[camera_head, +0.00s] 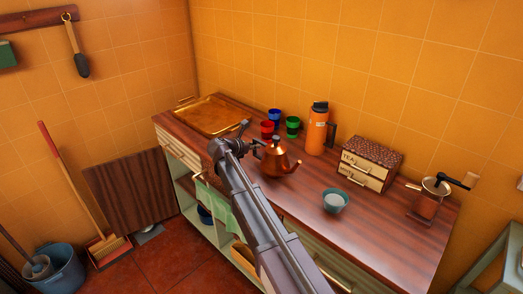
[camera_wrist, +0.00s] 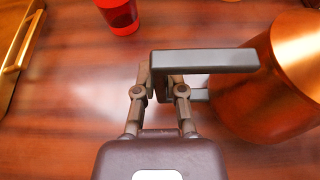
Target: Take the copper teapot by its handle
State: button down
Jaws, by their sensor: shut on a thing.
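The copper teapot (camera_head: 276,160) stands on the wooden counter, its spout pointing to the right and front. In the wrist view its shiny copper body (camera_wrist: 272,92) fills the right side. Its dark grey handle (camera_wrist: 215,61) reaches left from the body. My gripper (camera_wrist: 166,78) is shut on the handle near its outer left end, with the fingers on either side of it. In the head view my gripper (camera_head: 250,148) is at the left of the teapot, and the fingertips are too small there to make out clearly.
Red (camera_head: 267,129), blue (camera_head: 274,116) and green (camera_head: 292,125) cups stand behind the teapot. A brass tray (camera_head: 209,116) lies at left.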

jog(key=shift+r+p, duration=1.7)
jog(key=shift+r, duration=0.1)
jog(key=s+a+r+p, duration=0.1)
jog(key=s+a, duration=0.7)
jog(key=s, duration=0.5)
jog(key=shift+s+a+r, duration=0.15)
jog(key=shift+s, duration=0.2)
